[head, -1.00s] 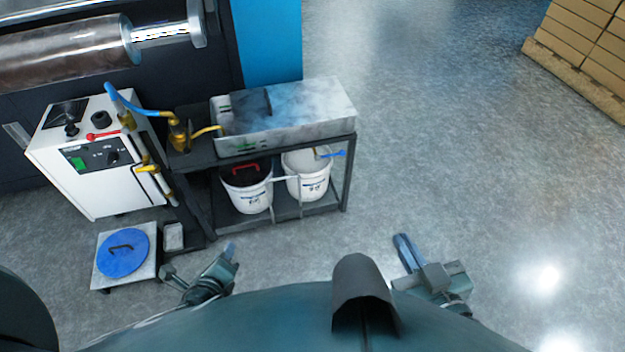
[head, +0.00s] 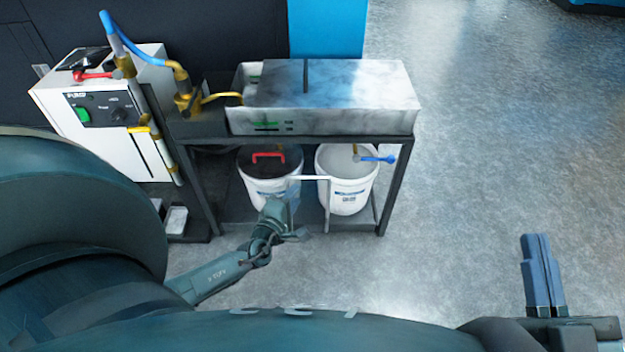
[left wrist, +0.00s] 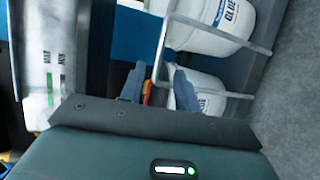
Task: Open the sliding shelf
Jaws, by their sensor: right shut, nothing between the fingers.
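The shelf (head: 310,222) with two white buckets sits low in the dark frame under a grey metal tank. A pale bar (head: 310,178) runs across the gap between the buckets, and pale rails (left wrist: 218,36) show in the left wrist view. My left gripper (head: 285,215) is in front of the left bucket, partly hidden by its own wrist. In the left wrist view my left gripper (left wrist: 158,88) has its fingers apart, with nothing visible held between them. My right gripper (head: 537,262) is shut and empty over clear floor at the right.
The left bucket (head: 265,190) has a red handle on top; the right bucket (head: 346,190) has a blue-handled valve above it. The tank (head: 335,100) tops the frame. A white pump box (head: 105,130) with hoses stands left. The floor (head: 480,180) to the right is clear.

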